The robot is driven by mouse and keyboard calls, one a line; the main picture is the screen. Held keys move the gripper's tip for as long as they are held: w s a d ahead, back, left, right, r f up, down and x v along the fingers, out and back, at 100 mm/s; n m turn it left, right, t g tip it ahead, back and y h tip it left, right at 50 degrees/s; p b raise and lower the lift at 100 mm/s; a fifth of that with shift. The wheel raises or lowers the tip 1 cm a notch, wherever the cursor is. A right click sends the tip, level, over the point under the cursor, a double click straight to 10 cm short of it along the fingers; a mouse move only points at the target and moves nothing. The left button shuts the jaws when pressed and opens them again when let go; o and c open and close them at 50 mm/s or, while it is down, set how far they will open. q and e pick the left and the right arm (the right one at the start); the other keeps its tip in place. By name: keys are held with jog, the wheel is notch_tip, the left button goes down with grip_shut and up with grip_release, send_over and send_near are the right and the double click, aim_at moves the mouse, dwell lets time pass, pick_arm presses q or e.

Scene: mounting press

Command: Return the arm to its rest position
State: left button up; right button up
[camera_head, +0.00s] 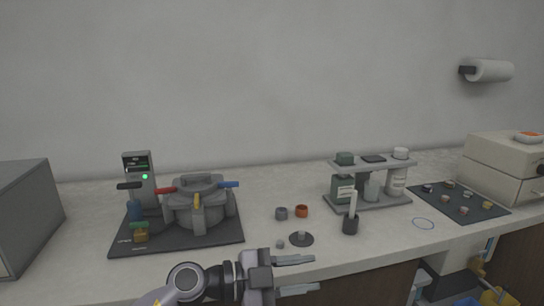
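My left gripper (315,273) reaches in from the bottom edge, left of centre, and points right. Its two fingers are apart, with nothing visible between them. It appears in front of the counter's front edge, below a small dark disc (301,239). My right gripper is not in view. The mounting press (197,203) stands on a dark mat (215,236) at the left, with red, blue and yellow handles. A grey control unit (145,180) with a lit green light stands behind it.
A grey cup (281,213) and an orange cup (302,211) stand mid-counter. A rack (372,162) of jars and a dark holder (350,225) stand to the right. A dark mat (440,195) with several small pieces and a beige box (505,165) are farther right.

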pick_arm(q)
jog(key=w+a+r+n+t+y, duration=0.1)
jog(key=a+r+n+t+y, duration=0.25)
jog(key=a+n+t, duration=0.65)
jog(key=s+a+f+n+t+y, duration=0.3)
jog(key=a+f+n+y, duration=0.65)
jog(key=n+y, duration=0.25)
jog(key=s+a+f+n+g+y, duration=0.1)
jog(key=s+a+f+g+y, duration=0.1)
jog(key=s+a+f+g, duration=0.6)
jog(key=s+f+m+g+h, duration=0.1)
jog(key=s+f+g, duration=0.2)
jog(key=s, duration=0.6)
jog(key=s+f+g, duration=0.2)
jog(key=s+f, duration=0.1)
jog(key=s, duration=0.6)
jog(key=w+d+f+t+h+p, duration=0.2)
jog(key=w+f+t+p, duration=0.2)
jog(key=w+t, duration=0.2)
jog(key=shift+w+f+t, duration=0.3)
jog(key=shift+w+f, duration=0.05)
jog(key=shift+w, duration=0.3)
